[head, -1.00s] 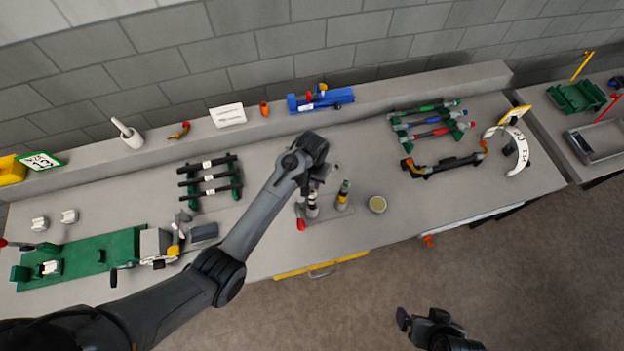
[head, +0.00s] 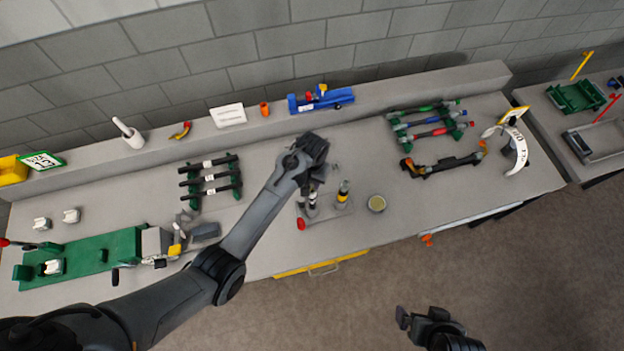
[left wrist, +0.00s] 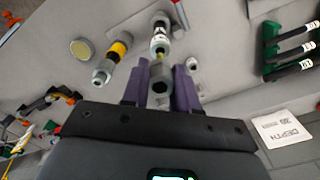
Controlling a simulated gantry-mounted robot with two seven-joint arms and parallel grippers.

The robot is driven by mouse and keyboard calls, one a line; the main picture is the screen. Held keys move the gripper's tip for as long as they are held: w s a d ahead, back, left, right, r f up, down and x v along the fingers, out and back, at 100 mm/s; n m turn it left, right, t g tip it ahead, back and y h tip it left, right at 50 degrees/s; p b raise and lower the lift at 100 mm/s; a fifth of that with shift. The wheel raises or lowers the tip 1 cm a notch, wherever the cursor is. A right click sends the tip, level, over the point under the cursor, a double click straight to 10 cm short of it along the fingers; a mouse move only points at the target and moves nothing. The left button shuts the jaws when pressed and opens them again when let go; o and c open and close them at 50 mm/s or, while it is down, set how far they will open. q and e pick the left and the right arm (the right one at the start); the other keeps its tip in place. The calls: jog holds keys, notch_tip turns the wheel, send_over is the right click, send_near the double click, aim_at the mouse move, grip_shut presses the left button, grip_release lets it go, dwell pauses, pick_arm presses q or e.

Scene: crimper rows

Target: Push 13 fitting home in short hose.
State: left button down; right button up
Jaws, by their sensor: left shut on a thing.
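My left gripper (left wrist: 160,88) is shut on a grey hex fitting (left wrist: 160,77), with one purple finger on each side of it. In the head view my left gripper (head: 316,178) is over the stand. The short hose (left wrist: 160,40), dark with a white marked band, is in line with the fitting and close to its end. I cannot tell how far the fitting sits in the hose. In the head view the short hose (head: 312,200) stands under my gripper, partly hidden. My right gripper (head: 404,318) hangs over the floor, away from the bench; its opening is unclear.
A yellow-banded piece (head: 343,191) stands beside the hose on the same grey stand (head: 328,214). A round tin (head: 377,203) is to its right. Racks of dark hoses (head: 210,178) and coloured hoses (head: 430,125) lie to either side. A green crimper bench (head: 85,258) is at left.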

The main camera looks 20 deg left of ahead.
aim_at(312, 187)
pick_arm(q)
jog(key=shift+p, duration=0.35)
jog(key=shift+f+b, duration=1.2)
jog(key=shift+f, duration=1.05)
jog(key=c, duration=0.8)
grip_release()
jog(key=shift+r, duration=0.1)
notch_tip(312, 187, up, 11)
jog(key=shift+f+b, duration=0.15)
jog(key=shift+b, duration=0.55)
